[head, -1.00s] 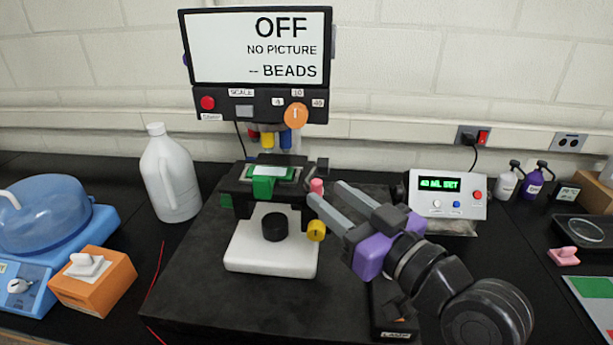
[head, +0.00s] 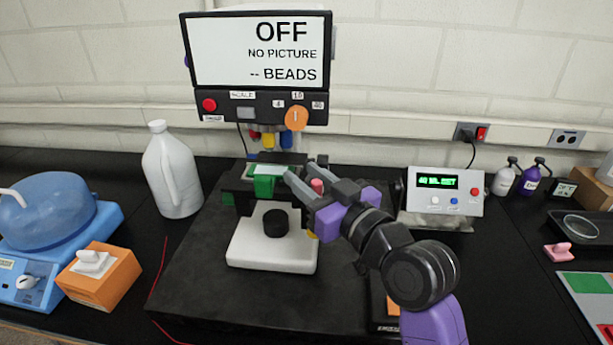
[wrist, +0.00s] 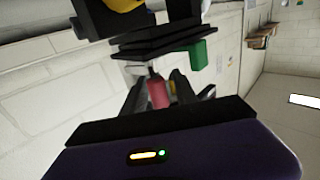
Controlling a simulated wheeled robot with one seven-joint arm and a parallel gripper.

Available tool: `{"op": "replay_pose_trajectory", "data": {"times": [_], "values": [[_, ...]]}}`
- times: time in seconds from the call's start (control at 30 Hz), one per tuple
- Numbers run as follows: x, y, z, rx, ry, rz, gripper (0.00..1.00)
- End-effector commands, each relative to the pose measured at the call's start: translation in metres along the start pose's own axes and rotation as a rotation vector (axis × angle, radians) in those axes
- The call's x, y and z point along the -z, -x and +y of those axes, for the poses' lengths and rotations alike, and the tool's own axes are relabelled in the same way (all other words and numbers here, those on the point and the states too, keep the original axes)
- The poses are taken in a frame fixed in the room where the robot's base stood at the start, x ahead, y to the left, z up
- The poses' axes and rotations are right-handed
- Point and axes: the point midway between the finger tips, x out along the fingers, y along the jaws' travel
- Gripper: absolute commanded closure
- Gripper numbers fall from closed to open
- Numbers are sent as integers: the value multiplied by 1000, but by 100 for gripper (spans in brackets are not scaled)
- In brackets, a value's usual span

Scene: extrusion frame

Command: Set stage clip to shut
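The microscope stage (head: 240,182) is a dark plate with a pale slide (head: 275,170) on it. A green block (head: 264,186) sits at its front edge and also shows in the wrist view (wrist: 198,55). A pink-red peg (head: 317,186) stands at the stage's right side; in the wrist view it (wrist: 158,93) appears between my fingers. I cannot tell for certain which part is the stage clip. My gripper (head: 300,170) is open, its grey fingers reaching the stage's right side from the right. I cannot tell whether they touch the peg.
The monitor (head: 262,55) with an orange dial (head: 296,118) hangs above the stage. A white jug (head: 172,172) stands left, and a control box (head: 445,193) stands right. Objectives (head: 268,140) hang close above the stage.

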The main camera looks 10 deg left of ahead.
Motion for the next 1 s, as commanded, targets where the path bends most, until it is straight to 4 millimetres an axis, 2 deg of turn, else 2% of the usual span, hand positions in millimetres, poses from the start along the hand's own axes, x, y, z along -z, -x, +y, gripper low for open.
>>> {"op": "replay_pose_trajectory", "data": {"times": [0.03, 0.13, 0.17, 0.57, 1.0], "values": [[0, 0, 0, 0, 0, 0, 78], [0, 0, 0, 0, 0, 0, 98], [0, 0, 0, 0, 0, 0, 100], [-3, 0, 1, 29, 0, 2, 100], [-8, 2, 6, 274, 5, 4, 100]]}}
